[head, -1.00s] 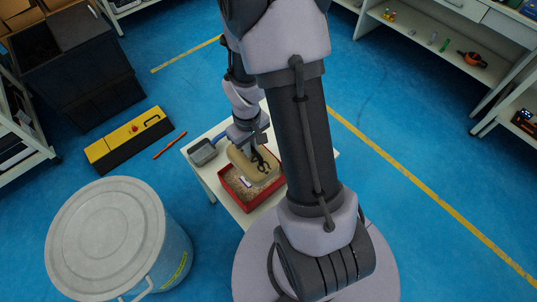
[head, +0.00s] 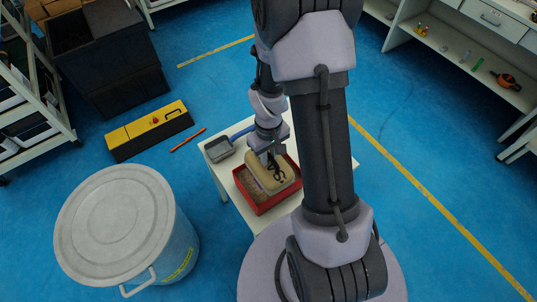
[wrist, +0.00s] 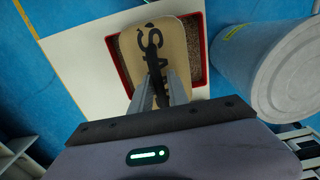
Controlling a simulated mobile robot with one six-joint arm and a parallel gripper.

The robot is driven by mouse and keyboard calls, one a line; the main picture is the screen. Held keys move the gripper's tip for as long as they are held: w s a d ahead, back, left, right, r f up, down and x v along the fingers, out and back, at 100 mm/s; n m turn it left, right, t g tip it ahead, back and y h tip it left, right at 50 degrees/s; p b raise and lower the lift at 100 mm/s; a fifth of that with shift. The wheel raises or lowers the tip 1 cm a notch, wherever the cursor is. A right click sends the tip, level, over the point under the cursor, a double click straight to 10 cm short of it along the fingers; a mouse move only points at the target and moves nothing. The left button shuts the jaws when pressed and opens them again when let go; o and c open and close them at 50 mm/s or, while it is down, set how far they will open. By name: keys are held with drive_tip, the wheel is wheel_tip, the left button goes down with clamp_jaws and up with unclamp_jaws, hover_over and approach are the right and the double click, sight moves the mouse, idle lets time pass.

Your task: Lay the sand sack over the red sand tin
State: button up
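The sand sack (head: 284,177) is a flat tan bag with dark lettering and a dark strap or handle in its middle; it also shows in the wrist view (wrist: 186,60). It is over the red sand tin (head: 262,207), an open red tray with brown grains inside. In the wrist view the sack hides much of the tin (wrist: 204,60) and overlaps its left wall. I cannot tell whether it rests on the tin or hangs just above. My gripper (head: 273,163) points down at the sack, its fingers (wrist: 158,85) closed around the dark strap.
The tin stands on a white table (head: 229,185) with a small grey tray (head: 219,148) at its far-left corner. A large grey lidded bin (head: 120,225) is left of the table. A yellow-and-black case (head: 148,130) and an orange rod (head: 188,140) lie on the blue floor.

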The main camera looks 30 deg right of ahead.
drive_tip(key=shift+o, duration=0.8)
drive_tip(key=a+r+m+t+p, duration=0.1)
drive_tip(key=a+r+p, duration=0.15)
drive_tip(key=r, duration=0.85)
drive_tip(key=a+r+m+t+p, duration=0.1)
drive_tip(key=a+r+p, duration=0.15)
drive_tip(key=r, duration=0.95)
drive_tip(key=s+a+r+m+t+y, duration=0.2)
drive_tip(key=s+a+r+t, duration=0.1)
drive_tip(key=s+a+r, duration=0.6)
wheel_tip(320, 180, up, 4)
drive_tip(key=shift+s+a+f+m+t+p, duration=0.1)
drive_tip(key=shift+s+a+m+t+p, duration=0.3)
drive_tip(key=shift+s, duration=0.75)
